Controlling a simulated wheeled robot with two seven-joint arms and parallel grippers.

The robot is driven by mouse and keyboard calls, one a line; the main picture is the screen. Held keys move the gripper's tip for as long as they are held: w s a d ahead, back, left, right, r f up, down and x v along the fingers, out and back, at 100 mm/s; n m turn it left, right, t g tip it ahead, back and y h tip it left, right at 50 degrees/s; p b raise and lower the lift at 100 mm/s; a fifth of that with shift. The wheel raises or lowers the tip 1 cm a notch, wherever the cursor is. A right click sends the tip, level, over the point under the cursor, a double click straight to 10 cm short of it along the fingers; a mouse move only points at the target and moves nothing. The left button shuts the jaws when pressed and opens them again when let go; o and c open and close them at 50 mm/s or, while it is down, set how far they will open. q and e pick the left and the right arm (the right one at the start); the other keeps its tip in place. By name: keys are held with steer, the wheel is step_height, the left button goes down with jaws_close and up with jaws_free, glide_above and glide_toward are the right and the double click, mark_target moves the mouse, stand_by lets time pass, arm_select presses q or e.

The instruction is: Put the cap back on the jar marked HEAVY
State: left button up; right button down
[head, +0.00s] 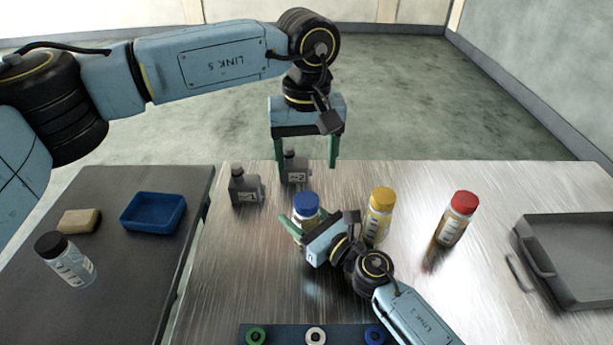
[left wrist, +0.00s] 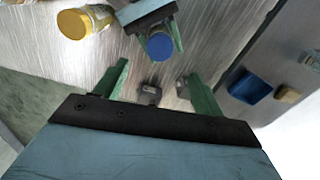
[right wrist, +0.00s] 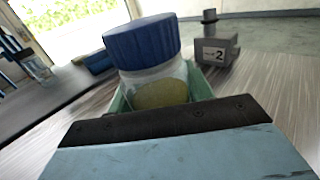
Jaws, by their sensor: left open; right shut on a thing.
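A jar with a blue cap (head: 305,204) stands on the metal table, between the fingers of my right gripper (head: 316,222), which is shut on it. In the right wrist view the blue cap (right wrist: 142,42) sits on top of the clear jar (right wrist: 158,87), which has yellowish contents. My left gripper (head: 306,163) is open and empty, pointing down above the table behind this jar. A yellow-capped jar (head: 379,215) and a red-capped jar (head: 457,220) stand to the right. A black-capped jar (head: 68,262) is on the left dark table. I cannot read HEAVY on any label.
A blue strip (head: 285,334) with green, white and blue rings lies at the front. A grey tray (head: 570,250) is at right. A blue dish (head: 153,212) and sponge (head: 79,221) lie left.

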arm_select(q)
step_height(320, 180, up, 2)
steer(key=shift+r, duration=0.1)
arm_select(e)
steer(key=c, duration=0.5)
jaws_free()
steer(key=shift+d, duration=0.1)
steer(key=v, duration=1.3)
steer(key=shift+s+d+b, duration=0.1)
steer(key=shift+s+b, duration=0.05)
steer(key=shift+b, duration=0.25)
arm_select(q)
steer(key=shift+f, duration=0.45)
